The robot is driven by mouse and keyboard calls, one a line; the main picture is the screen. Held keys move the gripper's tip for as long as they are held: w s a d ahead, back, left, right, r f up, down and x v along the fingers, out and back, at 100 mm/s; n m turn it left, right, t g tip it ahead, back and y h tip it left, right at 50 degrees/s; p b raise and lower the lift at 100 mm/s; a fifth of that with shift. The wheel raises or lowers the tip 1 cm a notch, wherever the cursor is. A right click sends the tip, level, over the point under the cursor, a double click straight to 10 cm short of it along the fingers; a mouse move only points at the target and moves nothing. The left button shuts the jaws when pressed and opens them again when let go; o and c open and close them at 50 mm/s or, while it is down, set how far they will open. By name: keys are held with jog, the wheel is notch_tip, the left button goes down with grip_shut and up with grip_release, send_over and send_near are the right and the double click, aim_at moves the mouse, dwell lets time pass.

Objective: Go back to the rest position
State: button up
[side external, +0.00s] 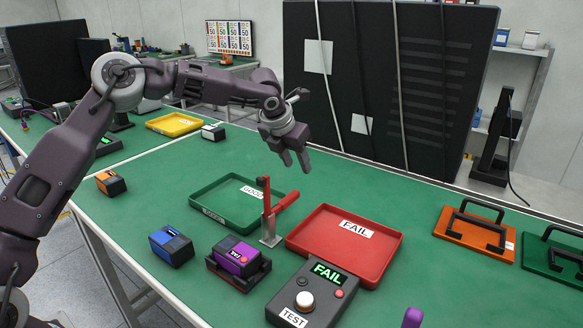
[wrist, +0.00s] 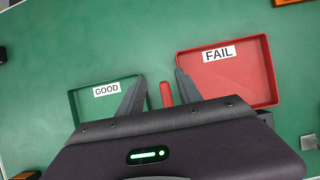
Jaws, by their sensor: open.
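My gripper (side external: 296,160) hangs in the air above the green bench, behind the trays, with its fingers pointing down. In the wrist view my gripper (wrist: 158,85) is open, with nothing between its fingers except the red lever below. The green tray (side external: 208,212) with a GOOD label and the red tray (side external: 394,246) with a FAIL label look empty of devices. A purple device (side external: 236,256) sits in the dark test fixture (side external: 232,284). The tester (side external: 313,294) shows FAIL on its display.
A red-handled lever clamp (side external: 284,204) stands between the trays. A blue device (side external: 171,246) and an orange device (side external: 111,183) are on the left. A yellow tray (side external: 176,124) lies farther back. Orange (side external: 466,249) and green (side external: 535,266) handled plates lie at right. A large black panel stands behind.

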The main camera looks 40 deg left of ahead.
jog(key=w+d+r+m+t, duration=0.1)
jog(key=d+r+m+t, duration=0.2)
jog(key=r, duration=0.6)
jog(key=r+m+t, duration=0.3)
jog(key=r+m, duration=0.2)
jog(key=r, duration=0.3)
jog(key=s+d+r+m+t+h, duration=0.2)
jog(key=s+d+r+m+h, duration=0.1)
jog(key=s+d+r+m, duration=0.65)
jog(key=s+f+m+g+h, duration=0.1)
jog(key=s+f+m+g, duration=0.1)
jog(key=s+m, duration=1.05)
jog(key=s+a+f+m+g+y, duration=0.1)
jog(key=s+a+f+m+g, duration=0.1)
jog(key=s+f, duration=0.3)
jog(key=s+a+f+m+g+y, duration=0.1)
jog(key=s+a+f, duration=0.4)
jog(key=s, duration=0.7)
jog(key=s+a+f+m+g+y, duration=0.2)
jog(key=s+a+f+m, duration=0.1)
jog(key=s, duration=0.5)
notch_tip(320, 180, down, 2)
jog(key=shift+s+a+f+g, duration=0.1)
jog(key=shift+s+a+g, duration=0.3)
jog(key=shift+a, duration=0.1)
